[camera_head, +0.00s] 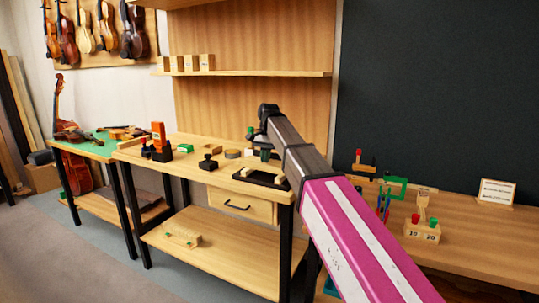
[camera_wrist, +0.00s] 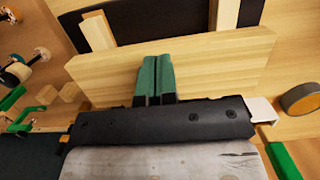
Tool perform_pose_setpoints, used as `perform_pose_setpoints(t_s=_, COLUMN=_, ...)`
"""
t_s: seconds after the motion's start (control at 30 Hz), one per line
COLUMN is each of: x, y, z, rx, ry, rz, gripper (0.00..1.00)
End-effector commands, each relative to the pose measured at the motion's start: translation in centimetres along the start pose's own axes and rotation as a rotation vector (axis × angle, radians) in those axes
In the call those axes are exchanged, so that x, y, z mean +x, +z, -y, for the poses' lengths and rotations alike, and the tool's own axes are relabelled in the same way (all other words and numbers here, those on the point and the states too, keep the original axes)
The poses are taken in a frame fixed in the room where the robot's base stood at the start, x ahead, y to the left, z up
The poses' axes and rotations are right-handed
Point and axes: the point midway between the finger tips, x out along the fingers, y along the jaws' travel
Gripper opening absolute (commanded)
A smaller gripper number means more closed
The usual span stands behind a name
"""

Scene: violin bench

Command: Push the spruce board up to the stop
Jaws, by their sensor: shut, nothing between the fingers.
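A pale wide wooden board, which looks like the spruce board (camera_wrist: 215,58), lies across the upper middle of the wrist view. My gripper (camera_wrist: 155,62) is shut and empty, its green fingers overlapping the board's near side; I cannot tell whether they touch it. Beyond the board is a dark flat panel (camera_wrist: 165,20) with a pale wood piece at its left (camera_wrist: 99,31) and another at its right (camera_wrist: 225,14). I cannot tell which part is the stop. In the head view my gripper (camera_head: 265,155) is low over the bench beside a black frame (camera_head: 262,178), and my arm hides part of this area.

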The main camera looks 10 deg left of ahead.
Motion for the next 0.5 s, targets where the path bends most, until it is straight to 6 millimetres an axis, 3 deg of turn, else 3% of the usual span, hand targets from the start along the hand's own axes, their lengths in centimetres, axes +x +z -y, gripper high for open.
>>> perform_pose_setpoints(t_s=0.5, x=1.6, y=-0.4, z=-0.1, rx=0.001, ry=0.003, rz=0.002, gripper=0.0)
